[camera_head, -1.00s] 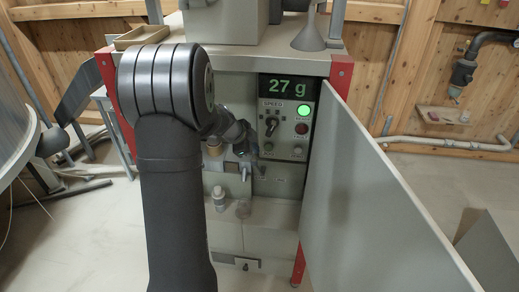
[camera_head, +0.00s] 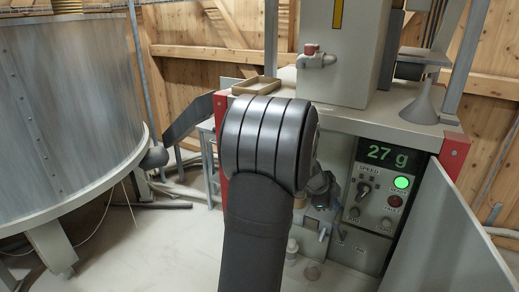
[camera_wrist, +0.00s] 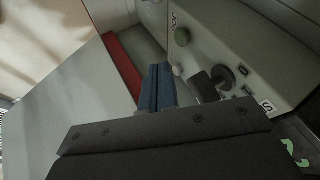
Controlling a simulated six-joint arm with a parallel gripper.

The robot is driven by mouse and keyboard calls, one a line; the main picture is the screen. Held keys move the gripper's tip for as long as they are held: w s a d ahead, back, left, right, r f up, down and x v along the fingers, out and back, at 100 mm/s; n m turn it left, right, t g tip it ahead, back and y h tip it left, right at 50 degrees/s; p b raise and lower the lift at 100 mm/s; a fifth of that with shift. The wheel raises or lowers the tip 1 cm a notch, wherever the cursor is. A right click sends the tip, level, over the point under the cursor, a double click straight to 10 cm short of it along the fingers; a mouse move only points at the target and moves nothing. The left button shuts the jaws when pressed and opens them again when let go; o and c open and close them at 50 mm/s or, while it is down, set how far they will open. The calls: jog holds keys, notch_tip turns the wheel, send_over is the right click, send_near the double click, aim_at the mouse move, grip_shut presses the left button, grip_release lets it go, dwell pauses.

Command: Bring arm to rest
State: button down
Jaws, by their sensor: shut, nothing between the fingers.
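My gripper (camera_wrist: 158,88) shows in the wrist view with its two blue-grey fingers together and nothing between them. It is in front of the control panel (camera_wrist: 235,50), close to a dark knob (camera_wrist: 222,75); I cannot tell whether it touches anything. In the head view my dark arm rises in front of the machine and hides most of the gripper. The control panel (camera_head: 375,205) shows a display (camera_head: 388,154) reading 27 g, a lit green button (camera_head: 401,183), a red button (camera_head: 395,201) and a speed knob (camera_head: 362,190).
An open grey door (camera_head: 450,240) stands right of the panel. A large metal drum (camera_head: 70,120) is at the left. On the machine top are a shallow tray (camera_head: 257,86), a grey column (camera_head: 345,50) and a funnel (camera_head: 422,105).

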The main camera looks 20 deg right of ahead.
jog(key=x, duration=0.8)
jog(key=s+v, duration=0.1)
jog(key=v, duration=0.5)
jog(key=shift+a+f, duration=0.3)
